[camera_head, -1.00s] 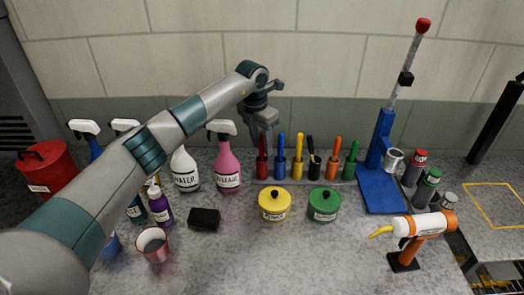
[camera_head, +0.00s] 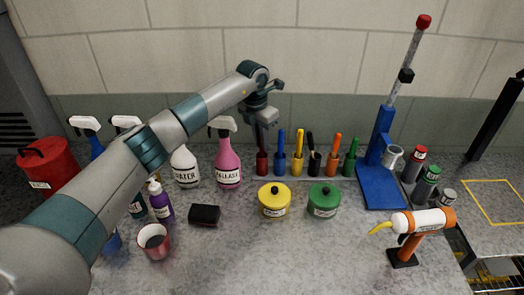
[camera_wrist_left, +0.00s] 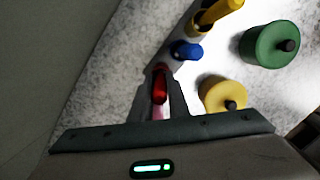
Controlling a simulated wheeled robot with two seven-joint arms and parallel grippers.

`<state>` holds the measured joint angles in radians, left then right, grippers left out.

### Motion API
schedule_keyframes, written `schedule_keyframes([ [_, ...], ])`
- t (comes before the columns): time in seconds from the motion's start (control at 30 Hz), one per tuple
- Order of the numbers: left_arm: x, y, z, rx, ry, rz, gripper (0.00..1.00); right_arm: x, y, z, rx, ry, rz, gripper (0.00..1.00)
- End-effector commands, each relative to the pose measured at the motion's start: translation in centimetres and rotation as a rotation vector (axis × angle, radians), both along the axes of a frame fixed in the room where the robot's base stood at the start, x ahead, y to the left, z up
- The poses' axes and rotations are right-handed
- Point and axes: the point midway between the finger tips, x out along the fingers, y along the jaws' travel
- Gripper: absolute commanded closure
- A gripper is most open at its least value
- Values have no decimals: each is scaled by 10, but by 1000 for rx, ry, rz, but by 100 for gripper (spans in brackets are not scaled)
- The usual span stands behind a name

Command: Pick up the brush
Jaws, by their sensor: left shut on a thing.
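Several upright tools with coloured handles stand in a row of holders at the back of the bench. My left gripper (camera_head: 262,132) is over the leftmost one and shut on its red handle (camera_head: 262,162). In the left wrist view the red handle (camera_wrist_left: 160,88) sits between the two fingers. The tool is still upright at its place in the row. Its lower end is hidden, so I cannot see bristles. My right gripper is not in view.
A blue handle (camera_head: 280,152) stands close to the right of the red one. A pink spray bottle (camera_head: 228,165) is close on the left. Yellow (camera_head: 274,203) and green (camera_head: 324,203) lidded pots stand in front. The front middle of the bench is clear.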

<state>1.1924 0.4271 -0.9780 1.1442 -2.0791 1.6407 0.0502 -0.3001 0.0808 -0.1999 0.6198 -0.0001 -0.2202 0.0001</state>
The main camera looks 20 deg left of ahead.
Motion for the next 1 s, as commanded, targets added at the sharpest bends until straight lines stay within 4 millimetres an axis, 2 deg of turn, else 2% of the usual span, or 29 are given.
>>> schedule_keyframes([
  [0.2,0,0,3,0,-1,0,100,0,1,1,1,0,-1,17],
  [0.37,1,0,16,1,-2,0,100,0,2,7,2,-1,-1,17],
  [0.8,1,0,84,0,-1,0,100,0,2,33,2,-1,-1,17],
  [1.0,0,0,99,0,0,0,100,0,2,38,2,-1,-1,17],
])
